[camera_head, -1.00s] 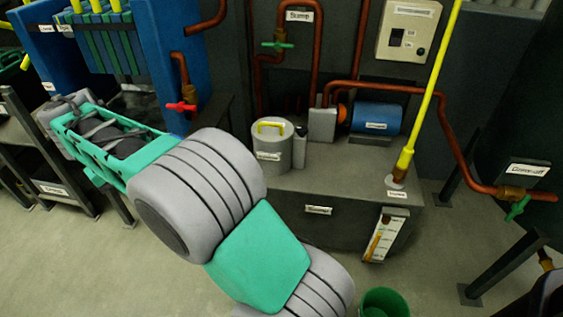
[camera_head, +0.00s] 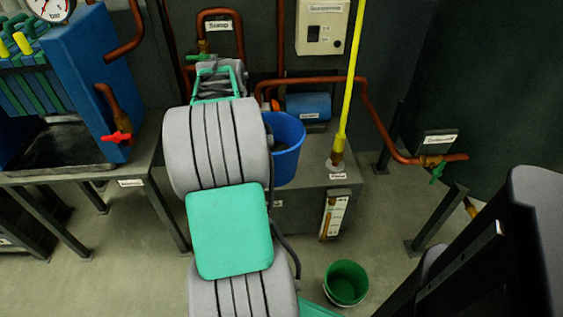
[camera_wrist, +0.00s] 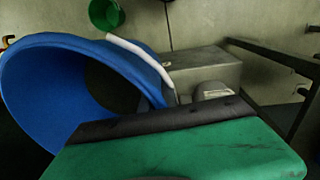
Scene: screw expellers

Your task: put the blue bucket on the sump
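The fingertips are hidden. The bucket's base is partly hidden by my arm, so I cannot tell whether it touches the tank top.
A green bucket (camera_head: 346,282) is on the floor in front. A blue press (camera_head: 85,85) stands on a table at left.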

